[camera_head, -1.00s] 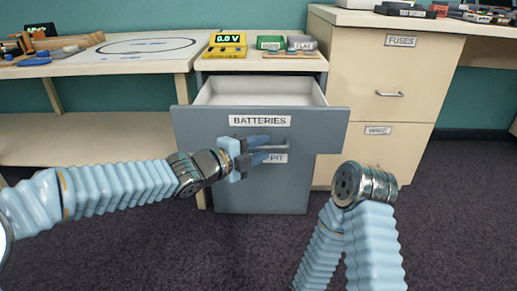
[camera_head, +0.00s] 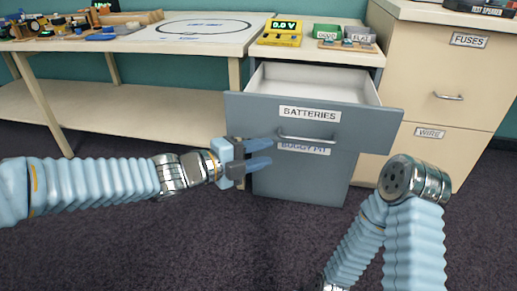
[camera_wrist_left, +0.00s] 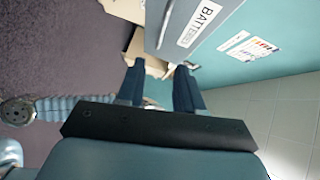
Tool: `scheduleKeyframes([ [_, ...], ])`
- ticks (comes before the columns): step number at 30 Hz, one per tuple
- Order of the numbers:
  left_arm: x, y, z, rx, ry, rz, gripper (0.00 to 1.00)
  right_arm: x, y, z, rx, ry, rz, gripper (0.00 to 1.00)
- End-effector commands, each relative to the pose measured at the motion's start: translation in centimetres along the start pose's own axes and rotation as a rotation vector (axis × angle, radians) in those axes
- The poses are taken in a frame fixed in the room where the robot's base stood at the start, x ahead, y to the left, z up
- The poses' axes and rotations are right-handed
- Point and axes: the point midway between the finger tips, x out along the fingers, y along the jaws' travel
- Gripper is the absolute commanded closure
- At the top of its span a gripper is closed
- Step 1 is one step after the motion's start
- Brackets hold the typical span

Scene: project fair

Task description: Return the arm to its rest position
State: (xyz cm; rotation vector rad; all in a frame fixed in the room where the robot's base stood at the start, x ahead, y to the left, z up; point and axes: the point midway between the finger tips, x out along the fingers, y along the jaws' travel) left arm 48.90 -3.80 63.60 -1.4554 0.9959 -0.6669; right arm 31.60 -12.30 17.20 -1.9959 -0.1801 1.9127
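My left gripper (camera_head: 262,154) is in front of the grey drawer unit in the head view, to the left of the drawer handle and apart from it. Its two blue fingers are spread with nothing between them. The left wrist view also shows the open fingers (camera_wrist_left: 160,88). My right arm (camera_head: 405,230) stands bent at the lower right; its gripper is not visible. The drawer labelled BATTERIES (camera_head: 370,125) is pulled out, and the part of its inside that shows looks empty.
A yellow meter (camera_head: 279,36) and GOOD and FLAT boxes (camera_head: 328,32) stand on the grey unit. A worktable (camera_head: 150,42) with parts is at left. A beige cabinet (camera_head: 428,75) labelled FUSES and WIRE is at right. The dark carpet (camera_head: 130,240) in front is clear.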

Motion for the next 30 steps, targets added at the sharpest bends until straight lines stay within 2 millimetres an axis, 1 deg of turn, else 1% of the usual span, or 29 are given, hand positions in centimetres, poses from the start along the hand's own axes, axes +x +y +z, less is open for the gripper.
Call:
scheduleKeyframes([
  [3, -0.4, 0.0, 0.0, -0.001, 0.0, -0.001, 0.64, -0.1, 0.0, 0.0, 0.0, 0.0, 0.0, 0.43],
  [14, -0.4, 0.0, 0.0, -0.003, 0.0, -0.001, 0.64, -0.1, 0.0, 0.0, 0.0, 0.0, 0.0, 0.43],
  [16, -0.3, 0.4, 0.4, -0.046, -0.01, 0.006, 0.64, -0.4, -0.1, 0.0, 0.0, 0.0, 0.0, 0.43],
  [17, -0.3, 0.8, 0.8, -0.09, -0.021, 0.013, 0.64, -0.7, -0.3, 0.0, 0.0, 0.0, 0.0, 0.43],
  [18, -0.3, 1.8, 1.6, -0.178, -0.044, 0.026, 0.64, -1.2, -0.5, 0.0, 0.0, 0.0, 0.0, 0.43],
  [20, -0.3, 4.1, 3.2, -0.371, -0.096, 0.054, 0.64, -2.2, -0.9, 0.0, -0.001, 0.0, 0.0, 0.43],
  [21, -0.5, 6.3, 4.3, -0.54, -0.147, 0.078, 0.64, -3.1, -1.2, 0.0, -0.002, 0.0, 0.0, 0.43],
  [23, -1.1, 10.6, 5.9, -0.828, -0.249, 0.122, 0.64, -4.4, -1.8, 0.1, -0.004, 0.0, -0.001, 0.43],
  [24, -1.8, 13.8, 6.5, -1.03, -0.332, 0.152, 0.64, -5.3, -2.2, 0.1, -0.005, 0.0, -0.001, 0.43],
  [25, -2.6, 16.4, 6.7, -1.181, -0.402, 0.174, 0.64, -5.9, -2.5, 0.1, -0.005, 0.0, -0.001, 0.43],
  [26, -3.4, 19.0, 6.7, -1.323, -0.475, 0.194, 0.64, -6.5, -2.7, 0.1, -0.006, -0.001, -0.001, 0.43],
  [27, -4.7, 22.3, 6.3, -1.503, -0.578, 0.22, 0.64, -7.2, -3.0, 0.1, -0.007, -0.001, -0.002, 0.43],
  [29, -6.9, 26.6, 5.2, -1.742, -0.739, 0.247, 0.64, -8.2, -3.4, 0.2, -0.008, -0.002, -0.002, 0.43],
  [30, -8.5, 29.2, 4.2, -1.879, -0.849, 0.261, 0.64, -8.8, -3.7, 0.2, -0.009, -0.002, -0.002, 0.43],
])
